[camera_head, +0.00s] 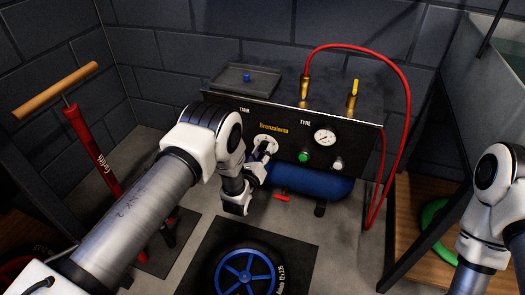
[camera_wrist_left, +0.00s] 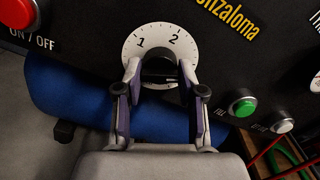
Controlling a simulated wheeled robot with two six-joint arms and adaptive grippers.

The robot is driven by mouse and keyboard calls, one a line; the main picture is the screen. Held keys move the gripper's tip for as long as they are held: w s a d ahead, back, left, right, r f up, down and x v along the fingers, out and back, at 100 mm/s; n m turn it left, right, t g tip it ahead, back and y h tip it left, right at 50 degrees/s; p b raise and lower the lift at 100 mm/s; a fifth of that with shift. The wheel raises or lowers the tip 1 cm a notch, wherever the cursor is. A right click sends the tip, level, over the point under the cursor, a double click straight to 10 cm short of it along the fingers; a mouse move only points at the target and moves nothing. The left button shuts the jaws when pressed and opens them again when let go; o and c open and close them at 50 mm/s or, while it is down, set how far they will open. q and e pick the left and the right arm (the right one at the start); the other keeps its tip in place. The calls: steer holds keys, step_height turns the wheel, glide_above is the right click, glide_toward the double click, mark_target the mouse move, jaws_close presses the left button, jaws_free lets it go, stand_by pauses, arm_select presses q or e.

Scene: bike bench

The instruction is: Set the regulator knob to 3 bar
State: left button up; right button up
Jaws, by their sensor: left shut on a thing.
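The regulator knob is a dark knob (camera_wrist_left: 158,70) at the centre of a white dial (camera_wrist_left: 143,43) on the black compressor panel. The numbers 1 and 2 show on the dial's upper part; the rest is hidden by my gripper. In the wrist view my left gripper (camera_wrist_left: 160,76) is shut on the knob, one finger on each side.
Beside the dial are a green button (camera_head: 303,156), a gauge (camera_head: 324,137) and a silver button (camera_head: 337,164). A red ON/OFF button (camera_wrist_left: 16,14) is left of it. A red hose (camera_head: 408,100) arches right. A blue tank (camera_head: 315,182) is below. A red pump (camera_head: 90,145) stands left.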

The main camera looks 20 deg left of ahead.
arm_select(q)
steer(key=shift+m, duration=0.4)
steer(key=o, duration=1.2)
steer(key=shift+c, duration=0.2)
steer(key=shift+s, duration=0.1)
steer(key=s, duration=1.1)
steer(key=shift+s+a, duration=0.2)
steer(key=shift+s, duration=0.2)
